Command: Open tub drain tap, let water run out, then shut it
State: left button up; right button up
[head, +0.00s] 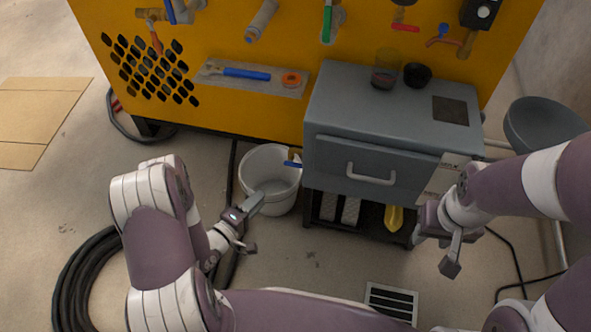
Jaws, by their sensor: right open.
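A white round tub (262,160) stands on the floor, left of the grey cabinet. A small tap with a blue handle and a brass part (293,160) shows at the tub's right rim, close to the cabinet's side. I cannot tell from here what it is fixed to or whether it is open. No running water is visible. My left gripper (254,226) is open and empty at the tub's front, with one finger overlapping the tub in the picture. My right gripper (436,252) is open and empty in front of the cabinet's right side.
The grey cabinet (350,150) has a drawer and carries a dark cup (385,68) and a black round object (417,75). A yellow panel (240,105) with several taps stands behind. A black hose (75,280) lies at left. A grey basin (545,125) is at right.

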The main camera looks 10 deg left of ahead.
aim_at(293, 165)
pick_arm(q)
jog(key=w+d+b, duration=0.2)
jog(key=w, duration=0.4)
jog(key=w+d+r+n+b, duration=0.1)
jog(key=w+d+b, duration=0.2)
jog(key=w, duration=0.3)
jog(key=shift+t+b, duration=0.3)
jog(key=shift+b, duration=0.05)
jog(key=shift+s+r, duration=0.1)
grip_shut()
